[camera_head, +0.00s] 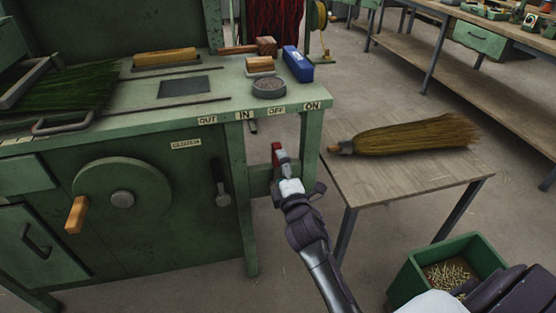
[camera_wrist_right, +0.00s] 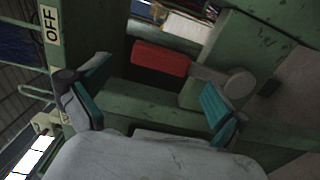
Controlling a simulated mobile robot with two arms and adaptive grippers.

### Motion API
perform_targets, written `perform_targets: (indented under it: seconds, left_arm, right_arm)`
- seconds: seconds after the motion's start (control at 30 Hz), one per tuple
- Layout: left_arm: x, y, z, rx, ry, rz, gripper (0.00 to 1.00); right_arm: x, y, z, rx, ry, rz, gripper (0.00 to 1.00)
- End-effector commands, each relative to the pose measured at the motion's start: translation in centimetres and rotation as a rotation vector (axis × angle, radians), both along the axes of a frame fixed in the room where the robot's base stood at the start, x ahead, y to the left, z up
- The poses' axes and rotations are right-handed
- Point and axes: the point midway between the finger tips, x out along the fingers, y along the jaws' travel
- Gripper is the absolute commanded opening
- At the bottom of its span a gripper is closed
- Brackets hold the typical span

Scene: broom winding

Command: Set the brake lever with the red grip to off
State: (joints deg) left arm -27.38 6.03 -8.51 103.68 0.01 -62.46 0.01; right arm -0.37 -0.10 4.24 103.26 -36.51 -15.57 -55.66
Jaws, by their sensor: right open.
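The brake lever's red grip (camera_head: 277,154) shows below the front right edge of the green bench, near the OFF label (camera_head: 277,109) and left of the ON label (camera_head: 312,105). The exact lever setting I cannot tell. In the right wrist view the red grip (camera_wrist_right: 160,58) lies ahead of the fingers, and its grey bar runs right to a round pivot (camera_wrist_right: 240,82). My right gripper (camera_wrist_right: 152,103) is open, its teal-padded fingers apart with nothing between them. In the head view the right gripper (camera_head: 294,190) is just below the red grip. My left gripper is not in view.
The bench front holds a clutch lever (camera_head: 221,184) and a wheel (camera_head: 122,195) with a wooden handle. A low table (camera_head: 400,180) with a broom (camera_head: 415,136) stands to the right. A green bin (camera_head: 408,280) stands on the floor at bottom right.

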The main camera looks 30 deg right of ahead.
Motion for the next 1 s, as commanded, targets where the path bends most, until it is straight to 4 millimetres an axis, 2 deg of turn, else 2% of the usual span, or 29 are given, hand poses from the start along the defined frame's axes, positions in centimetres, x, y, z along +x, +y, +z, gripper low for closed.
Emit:
perform_targets:
  seconds: [0.03,0.2,0.4,0.57,1.0]
  left_arm:
    - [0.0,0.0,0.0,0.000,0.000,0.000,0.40]
    - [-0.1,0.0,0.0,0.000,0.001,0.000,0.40]
    - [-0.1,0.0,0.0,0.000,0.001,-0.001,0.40]
    - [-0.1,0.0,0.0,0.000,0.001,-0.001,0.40]
    - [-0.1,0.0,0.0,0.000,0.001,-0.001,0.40]
  right_arm:
    - [-1.2,0.3,-0.2,0.002,0.003,0.001,1.00]
    - [-4.6,1.1,-0.1,-0.001,0.002,0.000,1.00]
    - [-7.0,1.7,0.0,-0.002,0.000,-0.001,1.00]
    - [-7.6,1.8,0.0,-0.003,0.000,0.000,1.00]
    - [-7.6,1.8,0.0,-0.002,-0.001,0.000,1.00]
